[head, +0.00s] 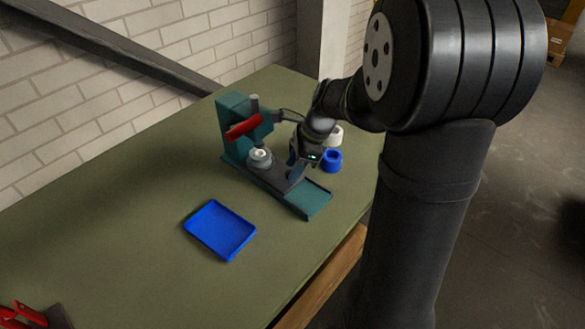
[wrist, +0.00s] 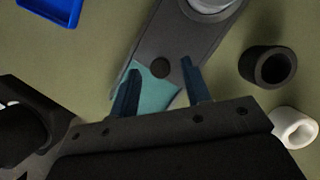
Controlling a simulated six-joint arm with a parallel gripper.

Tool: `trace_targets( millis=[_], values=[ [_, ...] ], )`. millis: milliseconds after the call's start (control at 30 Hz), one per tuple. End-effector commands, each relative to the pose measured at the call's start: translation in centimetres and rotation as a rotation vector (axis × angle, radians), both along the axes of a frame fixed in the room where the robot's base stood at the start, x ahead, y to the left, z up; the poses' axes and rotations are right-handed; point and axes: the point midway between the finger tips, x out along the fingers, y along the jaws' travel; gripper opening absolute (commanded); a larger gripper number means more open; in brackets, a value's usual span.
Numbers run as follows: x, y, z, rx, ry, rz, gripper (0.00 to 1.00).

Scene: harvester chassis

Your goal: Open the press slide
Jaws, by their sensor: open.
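The teal press (head: 236,120) with a red handle (head: 244,126) stands on the green table. Its dark grey slide (head: 273,178) runs along the teal base, with a pale round holder (head: 260,158) under the press head. My gripper (head: 296,172) is over the outer end of the slide, pointing down. In the wrist view my gripper (wrist: 160,65) is open, its two blue fingers apart. A dark round knob (wrist: 160,68) on the slide (wrist: 178,40) shows between the fingertips. I cannot tell whether the fingers reach down to its height.
A blue tray (head: 220,230) lies in front of the press. A blue ring (head: 331,161) and a white ring (head: 335,136) stand right of my gripper. The wrist view shows a dark ring (wrist: 267,66) and a white ring (wrist: 294,127).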

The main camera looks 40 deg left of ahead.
Motion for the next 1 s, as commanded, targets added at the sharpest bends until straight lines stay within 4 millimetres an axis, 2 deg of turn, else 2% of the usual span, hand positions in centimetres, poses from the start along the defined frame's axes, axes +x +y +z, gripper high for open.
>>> trace_targets(
  millis=[133, 433, 600, 667, 867, 1000],
  values=[
    [-0.3, 0.3, -1.0, -0.001, 0.000, 0.000, 0.44],
    [-0.3, 0.3, -1.1, -0.001, -0.001, 0.000, 0.44],
    [-0.3, 0.3, -1.1, -0.001, -0.001, 0.000, 0.10],
    [-0.3, 0.3, -1.1, -0.001, -0.001, 0.000, 0.00],
    [-0.3, 0.0, -1.1, -0.001, 0.000, -0.001, 0.00],
    [-0.2, -2.5, -1.0, -0.001, -0.001, -0.005, 0.00]
  ],
)
